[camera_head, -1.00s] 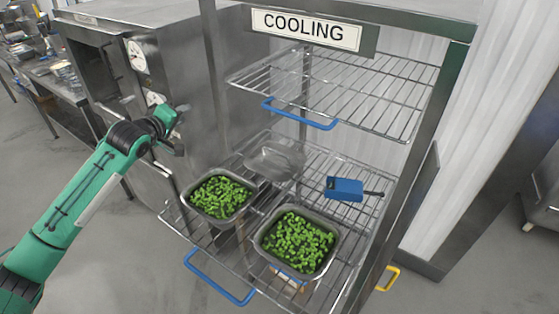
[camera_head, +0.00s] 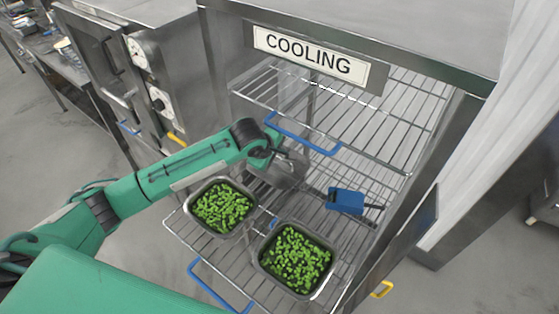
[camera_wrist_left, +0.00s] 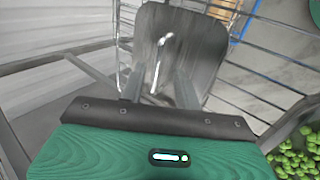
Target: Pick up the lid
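The lid (camera_head: 288,172) is grey and shiny and rests on the lower wire shelf behind the two pans, partly hidden by my left arm. In the left wrist view the lid (camera_wrist_left: 190,35) lies ahead of the fingers, with a thin, bright handle (camera_wrist_left: 163,45) near its middle. My left gripper (camera_head: 280,151) is over the lid in the head view. In the left wrist view its two fingers (camera_wrist_left: 160,82) are apart, with the handle lined up between them and nothing visibly held. Whether they touch the lid cannot be told. My right gripper is not in view.
Two metal pans of green pieces, left (camera_head: 244,232) and right (camera_head: 328,285), stand on the lower shelf (camera_head: 190,223). A blue scoop (camera_head: 346,201) lies right of the lid. The upper wire shelf (camera_head: 400,110) with its blue handle (camera_head: 300,138) is close above my left gripper.

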